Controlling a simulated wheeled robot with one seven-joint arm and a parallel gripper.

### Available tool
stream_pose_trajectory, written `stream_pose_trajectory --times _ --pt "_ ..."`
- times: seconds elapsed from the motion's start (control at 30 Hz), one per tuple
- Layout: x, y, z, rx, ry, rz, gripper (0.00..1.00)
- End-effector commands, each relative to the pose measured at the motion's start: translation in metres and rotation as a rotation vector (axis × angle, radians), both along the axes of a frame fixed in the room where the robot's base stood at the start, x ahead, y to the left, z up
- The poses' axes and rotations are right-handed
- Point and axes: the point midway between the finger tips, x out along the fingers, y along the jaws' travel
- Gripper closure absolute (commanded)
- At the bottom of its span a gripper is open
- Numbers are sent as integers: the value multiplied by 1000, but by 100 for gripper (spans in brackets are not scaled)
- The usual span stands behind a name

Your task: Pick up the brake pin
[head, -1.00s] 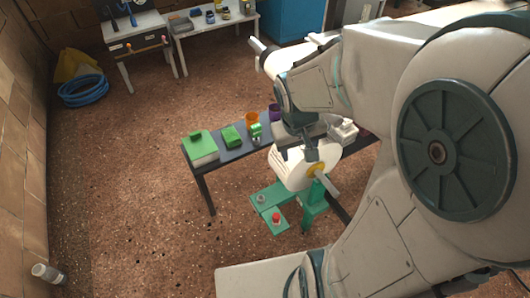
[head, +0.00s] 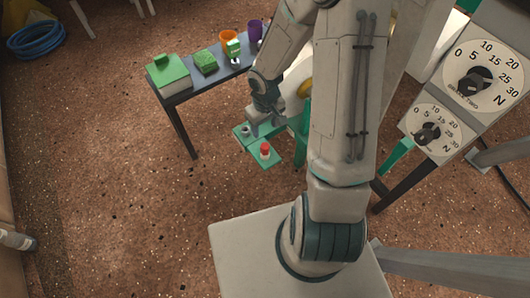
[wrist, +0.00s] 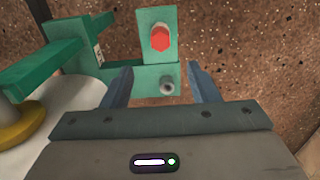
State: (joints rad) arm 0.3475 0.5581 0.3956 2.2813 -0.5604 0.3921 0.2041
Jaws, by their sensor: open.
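A green bracket (wrist: 140,80) carries two small parts: a short grey metal pin (wrist: 167,88) and a red hexagonal knob (wrist: 160,38). Neither is labelled, so I cannot tell for certain which is the brake pin. The head view shows the grey pin (head: 246,130) at the bracket's left and the red knob (head: 265,149) nearer me. My gripper (wrist: 160,72) is open and empty, fingers pointing at the bracket. The grey pin appears between the fingers in the wrist view, with no visible contact. In the head view my gripper (head: 265,124) hangs just beside the grey pin.
A dark narrow table (head: 182,96) bears green boxes, an orange cup (head: 228,36) and a purple cup (head: 254,30). A white drum with a yellow hub (wrist: 18,122) stands left of my gripper. Numbered dials (head: 484,75) stand at right.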

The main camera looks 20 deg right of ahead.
Motion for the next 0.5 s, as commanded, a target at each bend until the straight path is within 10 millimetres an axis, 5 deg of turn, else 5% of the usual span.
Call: stream_pose_trajectory --times 0.2,0.5 --pt "-1 0 -49 0 3 1 46" --pt "0 0 -75 -1 0 0 46"
